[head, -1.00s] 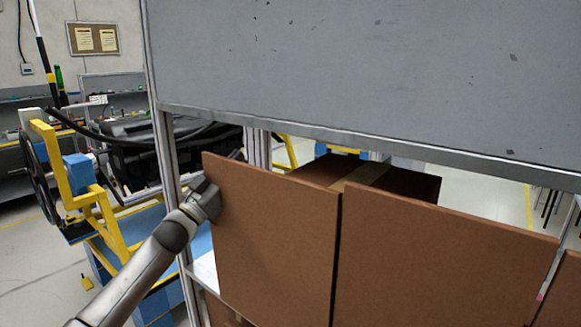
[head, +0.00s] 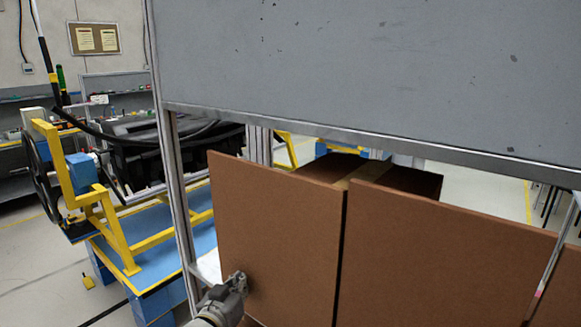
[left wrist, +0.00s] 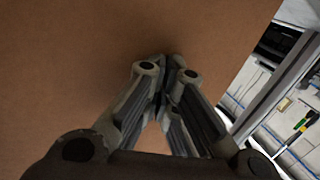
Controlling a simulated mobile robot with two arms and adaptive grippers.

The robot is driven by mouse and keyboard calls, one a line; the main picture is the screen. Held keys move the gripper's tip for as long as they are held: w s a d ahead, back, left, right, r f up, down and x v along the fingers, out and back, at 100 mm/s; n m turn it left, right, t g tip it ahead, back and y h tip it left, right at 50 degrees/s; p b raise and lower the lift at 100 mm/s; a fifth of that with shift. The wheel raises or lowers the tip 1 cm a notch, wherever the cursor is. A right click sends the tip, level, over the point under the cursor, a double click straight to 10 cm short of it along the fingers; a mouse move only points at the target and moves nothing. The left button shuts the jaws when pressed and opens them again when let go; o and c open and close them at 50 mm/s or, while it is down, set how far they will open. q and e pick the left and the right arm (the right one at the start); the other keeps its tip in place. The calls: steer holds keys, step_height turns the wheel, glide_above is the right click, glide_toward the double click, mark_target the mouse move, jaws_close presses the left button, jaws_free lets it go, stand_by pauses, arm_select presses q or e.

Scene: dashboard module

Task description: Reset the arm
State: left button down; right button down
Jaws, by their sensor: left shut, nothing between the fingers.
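My left gripper (head: 238,281) is low in the head view, in front of the lower left part of a brown panel (head: 275,225). In the left wrist view my left gripper (left wrist: 168,78) has its fingers together with nothing between them. The brown panel (left wrist: 70,70) fills most of that view, close beyond the fingertips. I cannot tell whether the fingertips touch it. My right gripper does not show in either view.
A second brown panel (head: 440,255) stands to the right, beside the first. A grey board (head: 360,70) hangs above both, with a metal post (head: 177,200) at the left. A yellow frame (head: 110,225) and a black dashboard module (head: 140,150) are behind on the left.

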arm_select(q)
steer(key=s+a+f+g+y, duration=0.2)
steer(key=s+f+g, duration=0.1)
steer(key=s+f, duration=0.55)
steer(key=s+a+f+g+y, duration=0.1)
steer(key=s+a+f+g, duration=0.3)
steer(key=s, duration=0.7)
steer(key=s+a+f+g+y, duration=0.1)
steer(key=s+a+f+g, duration=0.15)
steer(key=s, duration=0.85)
steer(key=s+a+f+g+y, duration=0.1)
steer(key=s+f+g, duration=0.2)
steer(key=s, duration=0.8)
step_height(320, 180, down, 29)
steer(key=s+g+b, duration=0.2)
steer(key=s+a+f+b, duration=0.2)
steer(key=s+f, duration=1.4)
steer(key=f, duration=0.1)
steer(key=shift+a+m+g, duration=0.3)
steer(key=shift+g, duration=0.05)
steer(key=shift+s+d+f, duration=0.1)
steer(key=shift+s, duration=0.1)
